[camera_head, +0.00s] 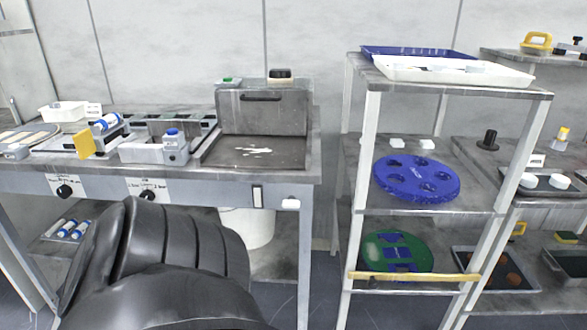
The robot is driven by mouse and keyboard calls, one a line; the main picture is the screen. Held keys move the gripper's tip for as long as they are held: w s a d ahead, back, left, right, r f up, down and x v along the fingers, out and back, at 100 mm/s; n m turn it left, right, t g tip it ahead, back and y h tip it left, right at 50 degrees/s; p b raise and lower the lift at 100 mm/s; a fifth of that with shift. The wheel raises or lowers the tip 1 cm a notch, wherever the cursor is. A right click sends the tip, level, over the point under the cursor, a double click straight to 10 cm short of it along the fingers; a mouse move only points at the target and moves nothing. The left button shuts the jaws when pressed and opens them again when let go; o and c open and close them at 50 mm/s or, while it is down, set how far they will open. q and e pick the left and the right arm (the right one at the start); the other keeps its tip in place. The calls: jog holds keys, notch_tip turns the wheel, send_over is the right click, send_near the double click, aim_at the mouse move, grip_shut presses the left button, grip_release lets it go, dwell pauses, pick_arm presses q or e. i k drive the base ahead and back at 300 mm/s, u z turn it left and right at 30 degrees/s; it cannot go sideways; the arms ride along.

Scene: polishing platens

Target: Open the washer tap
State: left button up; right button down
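A metal basin unit with an upright back panel (290,112) stands on the bench, with a wet-looking white patch on its floor (255,152). A black and beige knob-like part (280,74) sits on top of the panel. Two black round knobs, one at the left (65,191) and one further right (147,195), are on the bench's front face beside small labels. I cannot tell which part is the washer tap, or whether it is open. A large black ribbed arm part of mine fills the lower left and hides part of the bench front. Neither gripper shows.
The grey bench (318,178) carries a blue-capped bottle (172,141) and a yellow block (84,145). A white bucket (246,226) stands beneath. To the right, a shelf rack (363,140) holds a blue disc (416,178) and a green disc (398,252). A gap separates bench and rack.

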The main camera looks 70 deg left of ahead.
aim_at(292, 203)
jog(key=u, duration=0.75)
jog(key=i, duration=0.8)
jog(key=u, duration=0.85)
